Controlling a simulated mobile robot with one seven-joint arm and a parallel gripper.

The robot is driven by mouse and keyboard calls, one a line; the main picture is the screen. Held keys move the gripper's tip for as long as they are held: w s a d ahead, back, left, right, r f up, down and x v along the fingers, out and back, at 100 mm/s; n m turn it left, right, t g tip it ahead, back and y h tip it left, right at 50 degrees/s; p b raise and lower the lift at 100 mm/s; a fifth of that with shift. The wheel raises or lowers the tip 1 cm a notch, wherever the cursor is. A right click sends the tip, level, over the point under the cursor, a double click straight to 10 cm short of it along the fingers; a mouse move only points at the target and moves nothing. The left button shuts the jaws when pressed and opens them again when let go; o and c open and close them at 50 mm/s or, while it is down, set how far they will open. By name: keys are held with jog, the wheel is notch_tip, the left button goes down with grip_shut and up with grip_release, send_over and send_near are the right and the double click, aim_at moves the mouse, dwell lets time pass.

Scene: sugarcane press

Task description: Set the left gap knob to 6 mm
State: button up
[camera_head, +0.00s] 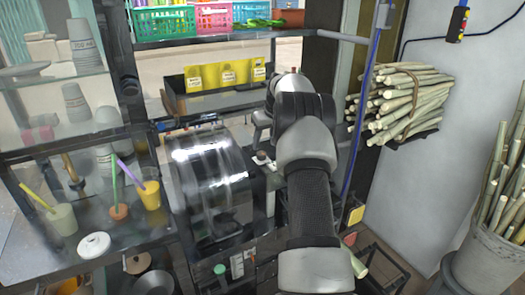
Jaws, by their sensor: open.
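The sugarcane press stands in the middle, with a large shiny metal drum or cover (212,183) on its left side. A small dark knob (262,157) on a pale plate shows just right of the drum, close to the left side of my arm. I cannot read a scale or setting on it. It may be the left gap knob, but the picture is too small to be sure. My arm rises from the bottom centre in front of the press and hides its right part. My gripper is hidden behind my arm links.
Cups and a white lid (93,245) stand on the counter at left. A rack with coloured baskets (213,16) and a bin with yellow labels (224,78) is behind. A blue cable (362,115) runs beside my arm.

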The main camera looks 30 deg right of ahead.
aim_at(262, 153)
jog(key=x, duration=0.5)
jog(key=shift+w+f, duration=0.1)
jog(key=shift+f, duration=0.25)
jog(key=c, duration=1)
jog(key=shift+a+m+h, duration=0.1)
jog(key=shift+m+h, duration=0.5)
jog(key=shift+m, duration=1)
jog(key=shift+c, duration=0.2)
jog(key=o, duration=1)
jog(key=shift+o, duration=0.2)
jog(key=shift+r, duration=0.1)
